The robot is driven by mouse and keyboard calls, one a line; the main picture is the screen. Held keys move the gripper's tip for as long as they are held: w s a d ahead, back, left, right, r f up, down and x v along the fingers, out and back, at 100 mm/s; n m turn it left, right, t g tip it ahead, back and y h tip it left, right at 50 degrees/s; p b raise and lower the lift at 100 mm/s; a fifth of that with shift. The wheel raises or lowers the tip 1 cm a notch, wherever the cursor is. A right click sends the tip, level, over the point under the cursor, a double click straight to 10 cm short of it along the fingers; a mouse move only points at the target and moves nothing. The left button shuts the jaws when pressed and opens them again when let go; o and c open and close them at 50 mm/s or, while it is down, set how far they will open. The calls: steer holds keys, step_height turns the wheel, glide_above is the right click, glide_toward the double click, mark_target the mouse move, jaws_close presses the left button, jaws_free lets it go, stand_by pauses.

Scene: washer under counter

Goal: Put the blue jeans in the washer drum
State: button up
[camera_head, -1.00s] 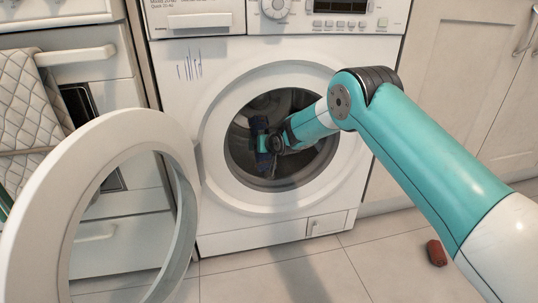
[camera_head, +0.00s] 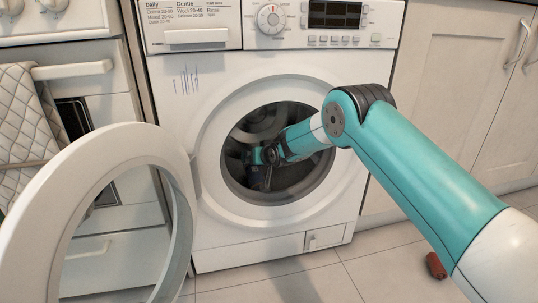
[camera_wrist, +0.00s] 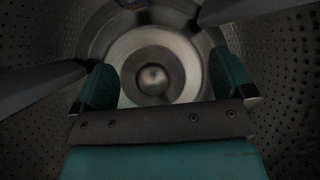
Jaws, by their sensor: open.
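The washer (camera_head: 180,130) stands ahead with its round door (camera_head: 30,225) swung open to the left. My arm reaches through the opening, and my gripper (camera_head: 251,156) is inside the drum (camera_head: 301,174). A small dark-blue patch, probably the blue jeans (camera_head: 257,180), shows just below my gripper in the drum; whether it touches a finger I cannot tell. In the wrist view my gripper (camera_wrist: 160,70) is open, its two teal fingers spread apart with nothing between them. The drum's perforated wall (camera_wrist: 285,80) surrounds them. A dark bluish shape shows at the top edge there.
Dark drum paddles jut in at the left (camera_wrist: 35,88) and right (camera_wrist: 245,8) of the wrist view. A reddish-brown object (camera_head: 436,265) lies on the floor at right. A quilted cloth (camera_head: 30,130) hangs at left.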

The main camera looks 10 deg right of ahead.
steer(key=p+v, duration=0.8)
steer(key=v, duration=0.8)
steer(key=s+a+r+n+g+y+p, duration=0.1)
steer(key=s+a+r+g+p, duration=0.15)
steer(key=s+r, duration=0.6)
steer(key=s+a+r+n+g+y+p, duration=0.1)
steer(key=s+a+r+g, duration=0.2)
steer(key=s+r, duration=0.5)
steer(key=s+r+n+g+p, duration=0.25)
steer(key=s+r, duration=0.25)
steer(key=s, duration=0.7)
steer(key=s+r+n+g+p, duration=0.1)
steer(key=s+r+n+g, duration=0.3)
steer(key=s, duration=0.8)
step_height(320, 180, up, 39)
steer(key=d+m+p, duration=0.1)
steer(key=m+p, duration=0.1)
steer(key=p, duration=3.6)
steer(key=shift+s+t+h, duration=0.3)
steer(key=shift+s+h, duration=0.1)
steer(key=shift+s, duration=0.05)
